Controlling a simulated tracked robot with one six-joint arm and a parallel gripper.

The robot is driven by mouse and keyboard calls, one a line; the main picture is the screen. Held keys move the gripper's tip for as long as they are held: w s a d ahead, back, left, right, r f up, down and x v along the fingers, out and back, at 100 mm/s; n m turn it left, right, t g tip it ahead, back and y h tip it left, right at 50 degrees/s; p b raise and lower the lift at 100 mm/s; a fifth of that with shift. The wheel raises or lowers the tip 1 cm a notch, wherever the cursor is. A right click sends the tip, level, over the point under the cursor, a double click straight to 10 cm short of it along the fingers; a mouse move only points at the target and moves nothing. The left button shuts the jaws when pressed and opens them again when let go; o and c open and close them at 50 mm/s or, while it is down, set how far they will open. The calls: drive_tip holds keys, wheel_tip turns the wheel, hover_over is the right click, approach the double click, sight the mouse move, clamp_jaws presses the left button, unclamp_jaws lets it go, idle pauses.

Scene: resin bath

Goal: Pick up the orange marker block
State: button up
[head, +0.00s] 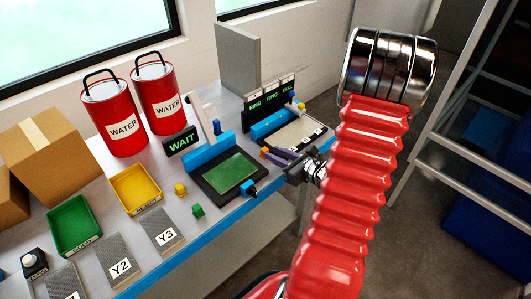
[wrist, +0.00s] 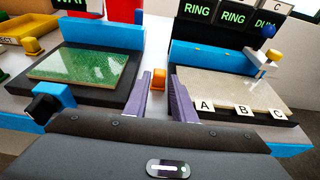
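The orange marker block (wrist: 158,79) is small and stands on the grey bench between two blue-backed stations. In the wrist view it shows between the tips of my gripper's purple fingers (wrist: 158,88), with a narrow gap on each side. My gripper is open and empty. How far the block lies ahead of the fingertips is hard to tell. In the head view my gripper (head: 279,156) reaches in from the right, and a bit of the orange block (head: 264,150) shows at its fingertips.
A station with a green plate (wrist: 85,66) is close on the left. A station with a pale plate (wrist: 225,85) and A, B, C tags is close on the right. Red water cans (head: 122,122), trays and small yellow (head: 180,189) and green (head: 198,210) blocks stand farther left.

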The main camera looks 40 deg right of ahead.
sight(267, 150)
drive_tip(key=shift+x, duration=2)
clamp_jaws()
